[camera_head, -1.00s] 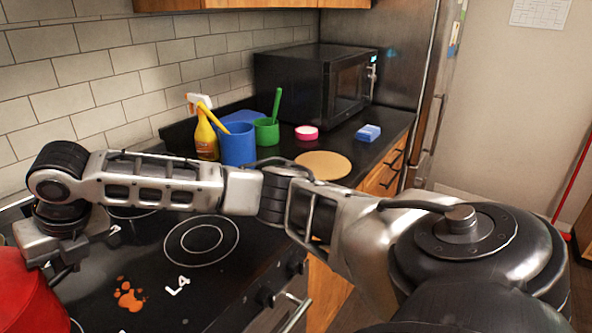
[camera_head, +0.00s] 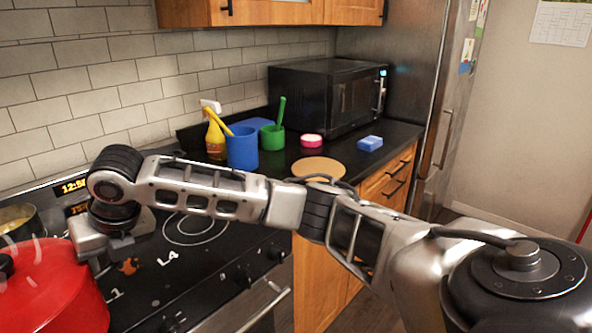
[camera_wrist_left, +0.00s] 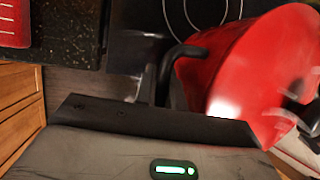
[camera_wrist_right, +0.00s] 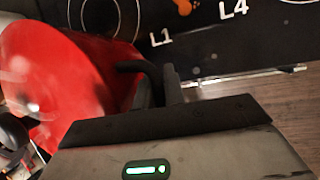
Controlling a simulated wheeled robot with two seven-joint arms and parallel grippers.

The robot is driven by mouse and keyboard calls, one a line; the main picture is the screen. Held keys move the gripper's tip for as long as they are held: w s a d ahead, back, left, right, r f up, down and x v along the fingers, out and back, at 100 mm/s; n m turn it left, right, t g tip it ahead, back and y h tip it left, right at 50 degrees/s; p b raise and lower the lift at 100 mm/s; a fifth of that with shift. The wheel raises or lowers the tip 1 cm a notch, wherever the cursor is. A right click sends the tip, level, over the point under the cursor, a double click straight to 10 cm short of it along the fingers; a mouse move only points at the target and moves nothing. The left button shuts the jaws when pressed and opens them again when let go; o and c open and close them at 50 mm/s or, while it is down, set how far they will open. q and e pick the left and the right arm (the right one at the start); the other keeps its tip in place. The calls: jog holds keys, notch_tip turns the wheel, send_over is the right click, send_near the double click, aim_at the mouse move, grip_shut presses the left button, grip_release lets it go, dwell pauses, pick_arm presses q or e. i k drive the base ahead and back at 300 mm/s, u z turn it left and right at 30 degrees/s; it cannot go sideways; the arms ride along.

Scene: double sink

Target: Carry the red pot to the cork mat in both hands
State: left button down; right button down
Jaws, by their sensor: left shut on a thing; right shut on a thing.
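The red pot (camera_head: 45,290) with its lid is at the lower left of the head view, partly cut off by the frame, over the black stove. My right gripper (camera_head: 105,262) is shut at the pot's right side; the right wrist view shows its fingers (camera_wrist_right: 160,85) on the dark side handle (camera_wrist_right: 130,67). The left wrist view shows my left gripper (camera_wrist_left: 155,85) shut on the opposite handle (camera_wrist_left: 185,52). Whether the pot's base clears the stove is hidden. The round cork mat (camera_head: 318,169) lies bare on the dark counter right of the stove.
Behind the mat stand a blue container (camera_head: 242,148), a green cup (camera_head: 271,142), a yellow spray bottle (camera_head: 215,140) and a microwave (camera_head: 325,98). A pink round item (camera_head: 311,140) and blue sponge (camera_head: 370,143) lie nearby. Another pan (camera_head: 18,222) sits at the stove's left.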

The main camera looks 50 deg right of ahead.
aim_at(318, 168)
jog(key=z, duration=2.85)
jog(key=i, duration=2.9)
jog(key=u, duration=1.7)
